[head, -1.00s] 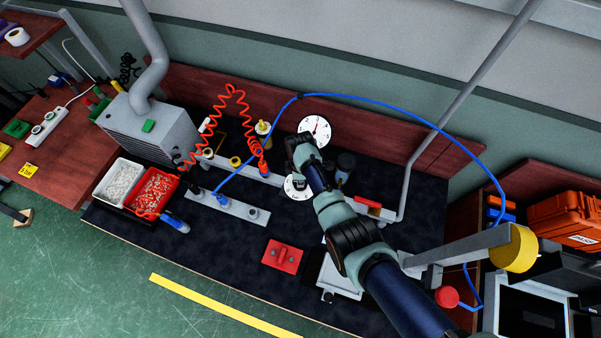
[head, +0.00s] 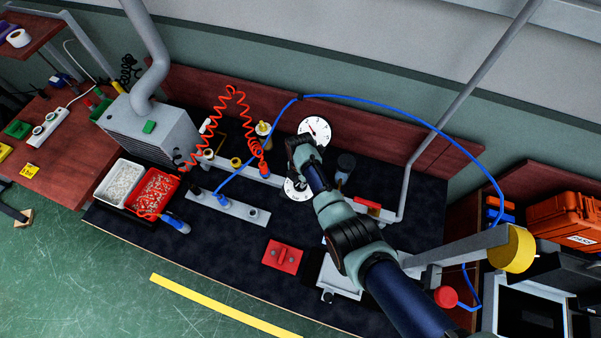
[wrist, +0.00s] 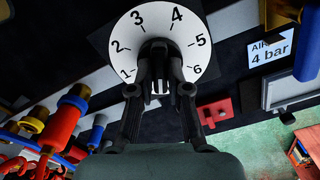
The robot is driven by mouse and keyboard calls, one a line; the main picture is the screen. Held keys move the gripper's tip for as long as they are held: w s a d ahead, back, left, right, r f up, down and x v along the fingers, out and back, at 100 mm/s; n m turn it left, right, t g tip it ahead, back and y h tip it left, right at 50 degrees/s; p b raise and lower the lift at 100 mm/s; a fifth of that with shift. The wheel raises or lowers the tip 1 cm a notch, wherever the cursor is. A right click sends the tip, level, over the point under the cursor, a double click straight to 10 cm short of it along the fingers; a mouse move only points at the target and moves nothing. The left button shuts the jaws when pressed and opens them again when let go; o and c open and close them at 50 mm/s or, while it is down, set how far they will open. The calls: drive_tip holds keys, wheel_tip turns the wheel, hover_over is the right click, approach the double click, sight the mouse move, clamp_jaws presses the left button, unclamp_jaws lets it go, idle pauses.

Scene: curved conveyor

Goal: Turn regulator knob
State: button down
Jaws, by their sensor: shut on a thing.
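A white dial (wrist: 132,30) numbered 1 to 6 fills the top middle of the wrist view; part of it shows under my arm in the head view (head: 297,192). The black regulator knob (wrist: 157,48) sits at its centre. My gripper (wrist: 160,82) is shut on the knob, one finger on each side, and partly hides it. In the head view my wrist covers the knob and fingertips. A round white gauge (head: 315,129) with a thin needle stands behind my wrist. A sign (wrist: 272,49) reading "AIR 4 bar" is at the wrist view's right.
A red coiled hose (head: 232,93) and a blue hose (head: 400,105) run beside and behind my arm. A red block (head: 283,256), a red bin (head: 152,192) and a white bin (head: 118,183) sit on the dark bench. The front middle of the bench is mostly clear.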

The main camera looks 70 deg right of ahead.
idle(0.4)
drive_tip(key=c, duration=1.1)
unclamp_jaws()
drive_tip(key=shift+r, duration=0.1)
wheel_tip(320, 180, up, 12)
drive_tip(key=shift+f, duration=0.1)
